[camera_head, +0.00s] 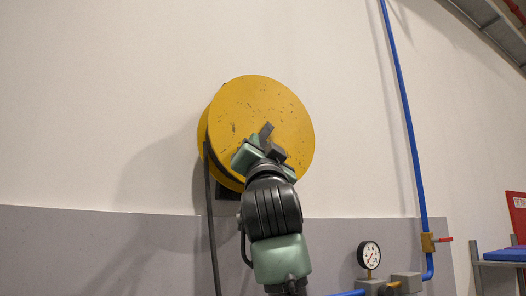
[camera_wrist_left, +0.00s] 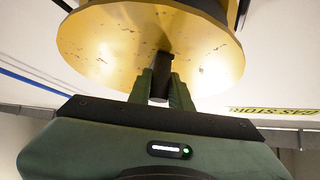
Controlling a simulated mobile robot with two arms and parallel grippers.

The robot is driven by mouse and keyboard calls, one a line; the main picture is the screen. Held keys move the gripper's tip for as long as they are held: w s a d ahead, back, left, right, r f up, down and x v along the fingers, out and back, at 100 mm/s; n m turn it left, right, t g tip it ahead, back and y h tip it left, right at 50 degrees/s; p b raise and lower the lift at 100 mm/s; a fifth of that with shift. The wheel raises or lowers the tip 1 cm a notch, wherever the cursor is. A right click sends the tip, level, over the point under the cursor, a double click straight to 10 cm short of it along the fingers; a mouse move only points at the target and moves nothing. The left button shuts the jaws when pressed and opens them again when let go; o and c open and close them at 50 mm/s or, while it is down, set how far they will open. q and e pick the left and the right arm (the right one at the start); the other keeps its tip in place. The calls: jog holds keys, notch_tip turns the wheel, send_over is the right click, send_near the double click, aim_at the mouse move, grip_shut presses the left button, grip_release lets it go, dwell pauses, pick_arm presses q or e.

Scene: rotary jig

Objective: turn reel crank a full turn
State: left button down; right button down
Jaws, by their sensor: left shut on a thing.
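The yellow reel (camera_head: 288,108) is mounted on the wall, its round face scuffed with dark specks. A grey crank arm (camera_head: 266,130) shows at the front of the reel's face, just above my left gripper (camera_head: 264,153). In the left wrist view the dark crank handle (camera_wrist_left: 160,85) stands out from the reel's yellow disc (camera_wrist_left: 105,45), between the two green fingers. My left gripper is shut on this handle. My gripper and wrist hide the reel's lower middle and part of the crank in the head view. My right gripper is not in view.
A dark hose (camera_head: 211,225) hangs down at the reel's left. A blue pipe (camera_head: 405,110) with a brass valve (camera_head: 428,242) runs down the wall at right. A pressure gauge (camera_head: 369,255) stands low, right of my arm. The wall around the reel is clear.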

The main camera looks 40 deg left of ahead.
pick_arm(q)
jog(key=shift+s+r, duration=0.1)
dwell(0.3)
jog(key=c, duration=1.3)
grip_release()
jog(key=shift+a, duration=0.1)
jog(key=shift+c, duration=0.2)
jog(key=shift+o, duration=0.2)
jog(key=shift+a, duration=0.1)
jog(key=shift+s+d+f+b, duration=0.1)
jog(key=shift+d+f+b, duration=0.15)
jog(key=shift+f+b, duration=0.1)
jog(key=b+v, duration=0.3)
jog(key=v, duration=0.4)
jog(key=shift+s, duration=0.1)
